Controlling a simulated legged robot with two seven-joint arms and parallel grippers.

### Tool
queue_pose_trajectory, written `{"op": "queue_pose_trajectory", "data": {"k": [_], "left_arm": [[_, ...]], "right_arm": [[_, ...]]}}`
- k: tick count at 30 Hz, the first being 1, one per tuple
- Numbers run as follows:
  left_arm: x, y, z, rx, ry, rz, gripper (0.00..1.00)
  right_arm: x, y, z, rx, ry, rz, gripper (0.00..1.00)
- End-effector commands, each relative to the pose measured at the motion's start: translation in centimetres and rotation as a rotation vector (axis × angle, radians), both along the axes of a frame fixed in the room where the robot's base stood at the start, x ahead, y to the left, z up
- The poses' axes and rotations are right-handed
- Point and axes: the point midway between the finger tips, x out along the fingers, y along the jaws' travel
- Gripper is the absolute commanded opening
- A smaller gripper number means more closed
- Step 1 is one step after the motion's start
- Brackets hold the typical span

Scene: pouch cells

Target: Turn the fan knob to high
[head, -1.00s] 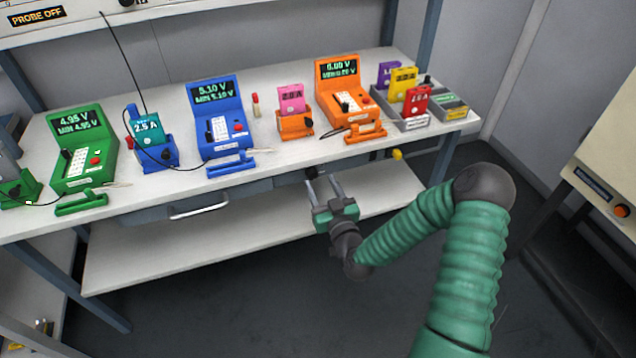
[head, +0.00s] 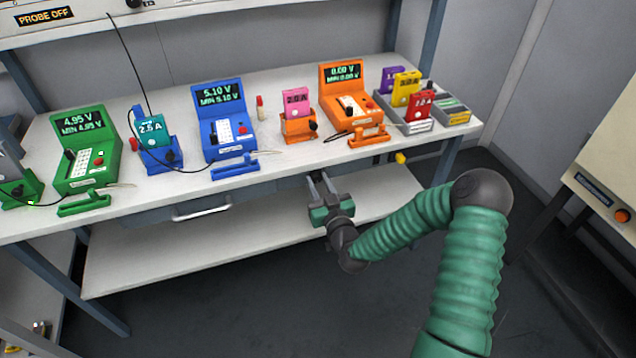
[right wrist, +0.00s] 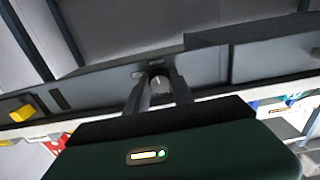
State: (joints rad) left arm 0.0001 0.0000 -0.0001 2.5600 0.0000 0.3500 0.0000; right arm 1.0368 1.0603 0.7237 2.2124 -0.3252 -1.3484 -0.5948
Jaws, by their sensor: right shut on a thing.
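The fan knob (right wrist: 157,82) shows in the right wrist view as a small round grey knob on the dark panel under the bench's front edge. My right gripper (right wrist: 157,86) has a finger on each side of it and is shut on it. In the head view my right gripper (head: 319,180) reaches up to the bench's front below the orange station, and the knob is mostly hidden there. I cannot read the knob's setting. My left gripper is not in view.
The bench top (head: 290,160) holds a green station (head: 85,150), a blue station (head: 225,120), an orange station (head: 345,95) and coloured cells in holders. A drawer handle (head: 200,208) is left of my gripper. A yellow thing (head: 401,158) sticks out on the right.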

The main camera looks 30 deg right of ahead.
Motion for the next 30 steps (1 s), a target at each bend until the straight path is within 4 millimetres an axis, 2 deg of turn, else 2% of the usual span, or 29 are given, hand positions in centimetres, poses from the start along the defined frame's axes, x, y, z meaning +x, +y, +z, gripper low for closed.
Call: {"op": "queue_pose_trajectory", "data": {"k": [9, 17, 18, 21, 22, 30], "left_arm": [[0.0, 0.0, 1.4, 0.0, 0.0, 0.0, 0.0], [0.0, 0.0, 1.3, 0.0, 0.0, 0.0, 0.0], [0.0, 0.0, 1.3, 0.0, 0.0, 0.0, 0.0], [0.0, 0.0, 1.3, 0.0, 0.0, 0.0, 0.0], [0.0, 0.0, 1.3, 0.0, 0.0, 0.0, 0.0], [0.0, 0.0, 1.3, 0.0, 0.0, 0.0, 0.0]], "right_arm": [[0.0, 0.0, 0.2, 0.177, -0.045, 0.0, 0.0], [0.0, -0.1, 0.1, 0.183, -0.048, -0.002, 0.0], [0.0, -0.1, 0.2, 0.182, -0.048, -0.002, 0.34], [0.0, 0.0, 0.1, 0.182, -0.047, -0.001, 0.47], [0.0, 0.0, 0.1, 0.182, -0.047, -0.001, 0.51], [0.0, 0.0, 0.0, 0.182, -0.045, 0.0, 0.51]]}}
